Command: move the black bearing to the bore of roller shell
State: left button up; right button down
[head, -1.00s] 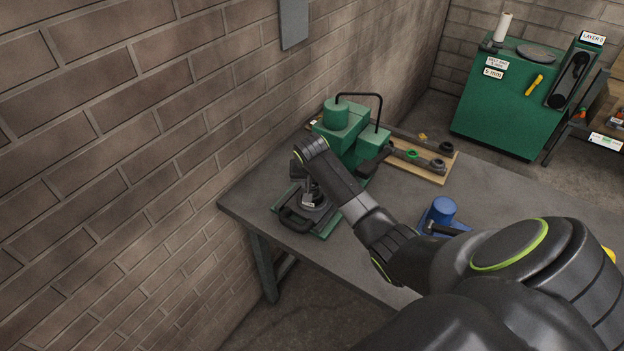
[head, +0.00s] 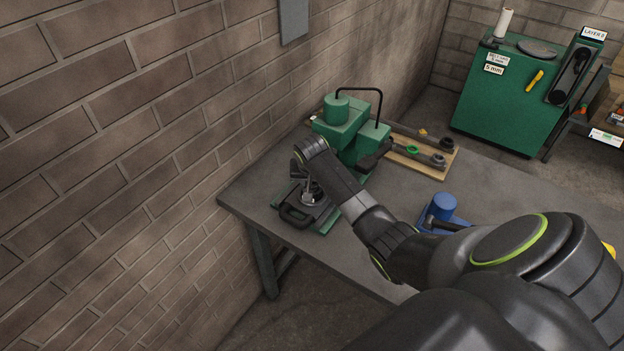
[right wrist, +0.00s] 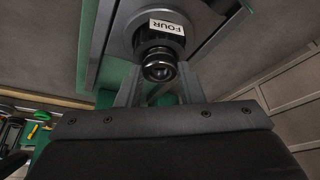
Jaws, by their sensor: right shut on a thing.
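My right gripper (right wrist: 160,86) is shut on a dark, shiny round piece, which I take to be the black bearing (right wrist: 159,68). It is between the two grey fingertips. Just beyond it is a dark cylinder with a white label reading FOUR (right wrist: 166,27), in front of a round grey surface (right wrist: 119,30), perhaps the roller shell. I cannot tell whether the bearing touches the shell or sits in its bore. In the head view my right gripper (head: 311,187) points down over the black-handled fixture (head: 296,216) at the table's left end. My left gripper is not in view.
A green machine (head: 345,130) with a black bar handle stands behind my right gripper. A wooden board (head: 437,172) with several ring-shaped parts lies to its right. A blue object (head: 443,207) stands near my forearm. The brick wall is close on the left.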

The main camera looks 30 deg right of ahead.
jog(key=shift+f, duration=0.15)
jog(key=shift+f, duration=0.35)
jog(key=shift+r, duration=0.1)
jog(key=shift+r, duration=0.1)
jog(key=shift+r+p, duration=0.2)
jog(key=shift+p, duration=0.3)
jog(key=shift+f, duration=0.1)
dwell(0.4)
jog(key=shift+f, duration=0.3)
jog(key=shift+r, duration=0.1)
